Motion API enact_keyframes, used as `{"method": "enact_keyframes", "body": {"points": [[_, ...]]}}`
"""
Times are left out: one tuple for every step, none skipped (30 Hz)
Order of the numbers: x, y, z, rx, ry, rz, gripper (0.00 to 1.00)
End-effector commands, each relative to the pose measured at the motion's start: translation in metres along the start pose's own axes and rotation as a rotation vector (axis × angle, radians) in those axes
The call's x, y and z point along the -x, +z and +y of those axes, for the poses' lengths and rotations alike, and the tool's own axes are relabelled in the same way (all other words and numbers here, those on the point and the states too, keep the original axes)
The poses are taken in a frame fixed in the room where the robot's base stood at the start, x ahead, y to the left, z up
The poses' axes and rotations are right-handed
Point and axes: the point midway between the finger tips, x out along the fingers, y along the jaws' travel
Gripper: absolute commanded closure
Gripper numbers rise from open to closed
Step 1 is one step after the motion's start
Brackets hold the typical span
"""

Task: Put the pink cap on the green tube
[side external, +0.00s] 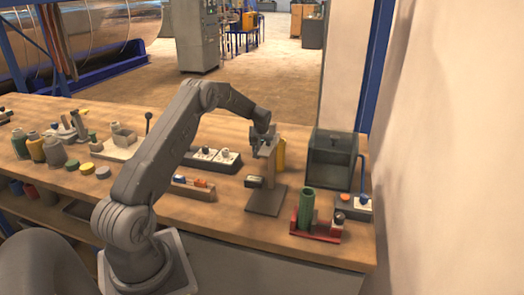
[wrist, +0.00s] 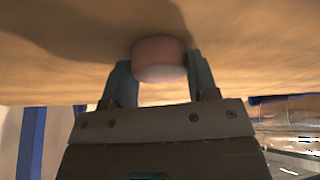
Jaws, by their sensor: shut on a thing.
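My gripper (side external: 262,146) is beside the upper part of a grey stand, above the table. In the wrist view the two fingers (wrist: 161,82) are closed on the sides of the pink cap (wrist: 160,58), a short round piece. Bare wood surface shows behind the cap; I cannot tell how far apart they are. I cannot make out the cap in the side view. The green tube (side external: 306,208) stands upright in a red holder (side external: 325,231) at the right front of the table, to the right of and nearer than my gripper. Its top shows no cap.
The grey stand (side external: 268,194) and a yellow piece (side external: 281,153) are close to my gripper. A dark glass-sided box (side external: 333,160) stands behind the tube. A block with a blue lever (side external: 362,187) is at right. Several jars and discs fill the left.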

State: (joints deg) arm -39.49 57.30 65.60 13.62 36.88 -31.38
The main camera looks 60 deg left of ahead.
Motion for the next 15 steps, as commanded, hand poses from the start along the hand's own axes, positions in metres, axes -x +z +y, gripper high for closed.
{"method": "enact_keyframes", "body": {"points": [[0.0,0.0,0.0,0.0,0.0,0.0,0.68],[0.0,0.0,0.0,0.0,0.0,0.0,0.68],[0.0,0.0,0.0,0.0,0.0,0.0,0.69],[0.0,0.0,0.0,0.0,0.0,0.0,0.69],[0.0,0.0,0.0,0.0,0.0,0.0,0.69],[0.0,0.0,0.0,0.0,0.0,0.0,0.69],[0.001,0.0,0.0,0.0,0.0,0.001,0.69],[0.001,-0.001,0.0,0.0,0.0,0.001,0.69],[0.002,-0.001,0.0,0.0,0.0,0.001,0.69],[0.004,-0.002,0.0,0.0,0.001,0.002,0.69],[0.005,-0.003,0.0,0.0,0.001,0.002,0.69],[0.008,-0.004,0.0,0.001,0.001,0.003,0.69],[0.01,-0.005,0.0,0.001,0.001,0.003,0.69],[0.013,-0.006,0.0,0.001,0.001,0.003,0.69],[0.018,-0.008,0.0,0.001,0.0,0.003,0.69]]}}
